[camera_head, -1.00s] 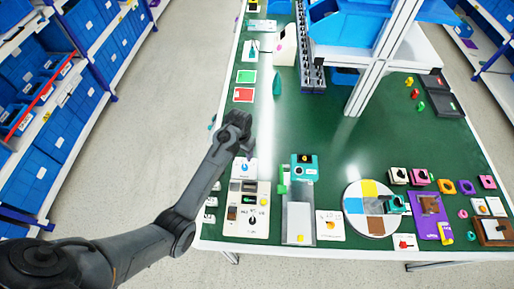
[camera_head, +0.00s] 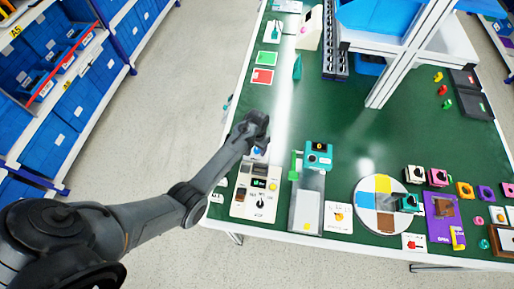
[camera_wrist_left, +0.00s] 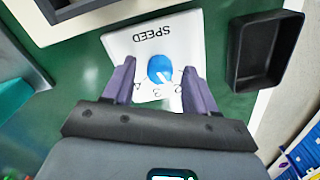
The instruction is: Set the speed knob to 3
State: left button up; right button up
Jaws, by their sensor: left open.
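The speed knob (camera_wrist_left: 160,69) is a round blue dial with a white pointer, on a white plate (camera_wrist_left: 185,35) marked SPEED. In the left wrist view the plate appears upside down, with numbers along its lower edge, partly hidden by my gripper. My right gripper is not in view.
A beige control panel (camera_head: 240,205) stands just in front of the speed plate. A dark open tray (camera_wrist_left: 265,50) lies beside the plate. A teal device (camera_head: 318,155) and a turntable (camera_head: 367,218) are to the right.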

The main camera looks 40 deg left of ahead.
pick_arm(q)
jog(key=shift+f, duration=0.15)
jog(key=c, duration=1.1)
jog(key=shift+o, duration=0.2)
jog(key=shift+m+p, duration=0.7)
jog(key=shift+p, duration=0.05)
jog(key=shift+m+p, duration=0.8)
jog(key=shift+m, duration=0.3)
jog(key=shift+a+m+p, duration=0.1)
jog(key=shift+m+p, duration=0.45)
jog(key=shift+m, duration=0.55)
jog(key=shift+m+p, duration=0.35)
jog(key=shift+m, duration=0.65)
